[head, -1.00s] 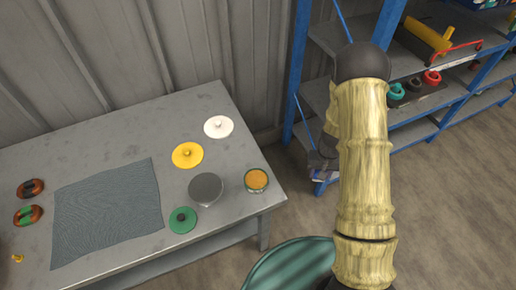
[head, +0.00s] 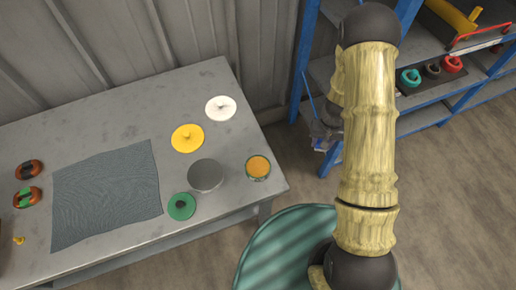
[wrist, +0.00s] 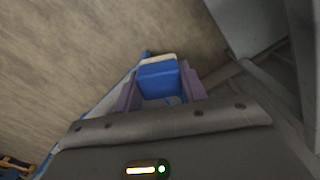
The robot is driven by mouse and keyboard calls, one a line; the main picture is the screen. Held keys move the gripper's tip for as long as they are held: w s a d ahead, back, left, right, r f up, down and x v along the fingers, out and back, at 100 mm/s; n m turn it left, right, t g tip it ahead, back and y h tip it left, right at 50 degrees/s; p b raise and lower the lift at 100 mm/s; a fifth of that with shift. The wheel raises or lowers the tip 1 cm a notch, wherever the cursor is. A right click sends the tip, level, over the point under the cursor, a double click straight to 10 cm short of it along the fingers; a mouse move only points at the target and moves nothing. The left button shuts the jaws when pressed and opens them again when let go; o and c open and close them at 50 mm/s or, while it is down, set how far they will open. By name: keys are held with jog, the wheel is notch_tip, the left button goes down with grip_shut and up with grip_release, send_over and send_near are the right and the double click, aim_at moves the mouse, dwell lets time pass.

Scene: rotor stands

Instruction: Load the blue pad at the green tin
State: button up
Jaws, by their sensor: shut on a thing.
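My gripper (wrist: 160,84) is shut on a blue pad (wrist: 158,78), a blue block with a pale top face, held between its two purple fingers in the wrist view. In the head view the gripper (head: 324,138) is a small dark shape beside the blue shelf post, partly hidden by my arm; the pad cannot be made out there. A small round tin (head: 258,167) with a greenish rim and orange top stands near the table's right corner, apart from the gripper.
A blue shelf rack (head: 412,112) stands right.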

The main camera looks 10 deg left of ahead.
jog(key=s+a+r+n+p, duration=0.1)
jog(key=s+a+r+n, duration=0.1)
jog(key=a, duration=0.5)
jog(key=s+a+r+n+p, duration=0.1)
jog(key=s+a+r+n, duration=0.1)
jog(key=s+a+r, duration=0.3)
jog(key=s+a+r+n+p, duration=0.1)
jog(key=s+a+r, duration=0.2)
jog(key=s+a, duration=0.2)
jog(key=a, duration=0.3)
jog(key=shift+s+a+r+n, duration=0.2)
jog(key=shift+s+a+n, duration=0.1)
jog(key=shift+a+n, duration=0.1)
jog(key=shift+s+a, duration=0.1)
notch_tip(320, 180, down, 6)
jog(key=b, duration=0.5)
jog(key=shift+b, duration=0.35)
jog(key=shift+w, duration=0.2)
